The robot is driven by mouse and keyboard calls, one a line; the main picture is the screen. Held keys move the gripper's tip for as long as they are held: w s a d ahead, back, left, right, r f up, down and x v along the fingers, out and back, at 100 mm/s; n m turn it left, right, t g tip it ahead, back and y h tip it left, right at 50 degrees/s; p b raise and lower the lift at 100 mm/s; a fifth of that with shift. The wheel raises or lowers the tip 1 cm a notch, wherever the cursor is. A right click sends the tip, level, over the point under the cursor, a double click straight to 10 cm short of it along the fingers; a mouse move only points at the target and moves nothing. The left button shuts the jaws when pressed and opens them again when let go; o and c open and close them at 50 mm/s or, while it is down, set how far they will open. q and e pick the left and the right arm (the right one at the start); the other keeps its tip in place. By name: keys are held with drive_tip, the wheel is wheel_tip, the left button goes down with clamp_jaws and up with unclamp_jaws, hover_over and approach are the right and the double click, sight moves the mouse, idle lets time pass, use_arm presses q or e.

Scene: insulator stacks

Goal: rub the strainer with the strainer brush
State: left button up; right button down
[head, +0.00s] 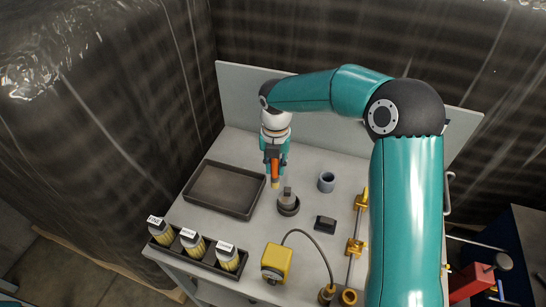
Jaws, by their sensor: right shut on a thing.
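My right gripper (274,162) points down over the bench, shut on a slim orange thing with a yellowish lower end, which I take to be the strainer brush (275,180). The gripper hides part of it. Its lower end is just up and left of a dark round piece with an upright grey part (288,204), possibly the strainer; I cannot tell whether they touch. A grey open cup (327,182) stands to the right of that piece. I cannot say for sure which one is the strainer. My left gripper is not in view.
A dark empty tray (218,205) lies at the left. A rack of labelled bottles (192,243) stands at the front left. A yellow box (277,262) with a cable, a black block (325,223) and brass fittings on a rod (355,247) are at the front. A panel (238,95) closes the back.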

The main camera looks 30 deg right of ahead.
sight(278, 176)
drive_tip(key=shift+s+d+f, duration=0.1)
drive_tip(key=shift+s+f, duration=0.05)
drive_tip(key=shift+f, duration=0.6)
drive_tip(key=shift+s+d+f, duration=0.1)
drive_tip(key=shift+f, duration=0.6)
wheel_tip(278, 176, down, 4)
drive_tip(key=shift+s+f, duration=0.1)
drive_tip(key=shift+d, duration=0.25)
drive_tip(key=shift+s+d, duration=0.1)
drive_tip(key=shift+d, duration=0.15)
drive_tip(key=shift+s+d+f, duration=0.1)
drive_tip(key=shift+s+d, duration=0.75)
drive_tip(key=shift+d, duration=0.1)
drive_tip(key=shift+s+d, duration=0.15)
drive_tip(key=shift+d, duration=0.15)
drive_tip(key=shift+s, duration=0.2)
drive_tip(key=w+a, duration=0.2)
drive_tip(key=a, duration=0.1)
drive_tip(key=shift+w+a, duration=0.2)
drive_tip(key=shift+w, duration=0.2)
wheel_tip(278, 176, up, 4)
drive_tip(key=shift+s+f, duration=0.1)
drive_tip(key=shift+f, duration=0.1)
wheel_tip(278, 176, up, 2)
drive_tip(key=shift+r, duration=0.1)
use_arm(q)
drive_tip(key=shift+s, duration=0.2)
use_arm(e)
drive_tip(key=shift+r, duration=1.05)
